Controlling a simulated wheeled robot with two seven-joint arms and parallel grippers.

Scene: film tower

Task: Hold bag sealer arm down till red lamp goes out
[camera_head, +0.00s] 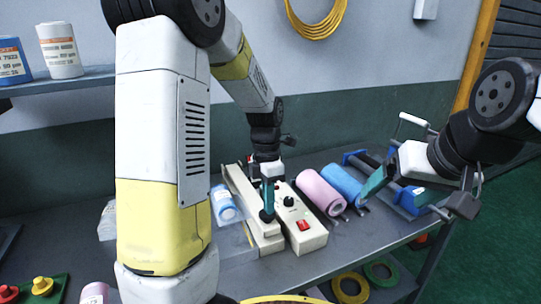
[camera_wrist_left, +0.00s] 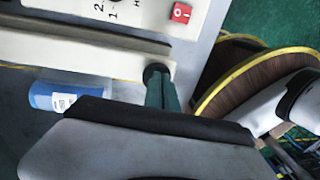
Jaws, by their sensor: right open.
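The cream bag sealer stands on the grey table, with its control box (camera_head: 300,225) on the right and its long arm (camera_head: 243,200) on the left. A black knob (camera_head: 266,215) sits at the arm's near end. My left gripper (camera_head: 268,202) points down at this knob. Its teal fingers look closed together and their tips meet the knob in the left wrist view (camera_wrist_left: 158,82). A red switch (camera_head: 304,225) shows on the box, also in the left wrist view (camera_wrist_left: 181,12). I cannot make out a separate lit lamp. My right gripper (camera_head: 420,195) is open and empty.
A blue item with a white label (camera_head: 224,204) lies left of the sealer. Pink (camera_head: 320,190) and blue (camera_head: 343,182) rolls lie to its right, before a blue-framed device (camera_head: 415,200). Yellow (camera_head: 350,288) and green (camera_head: 381,272) rings lie at the front right.

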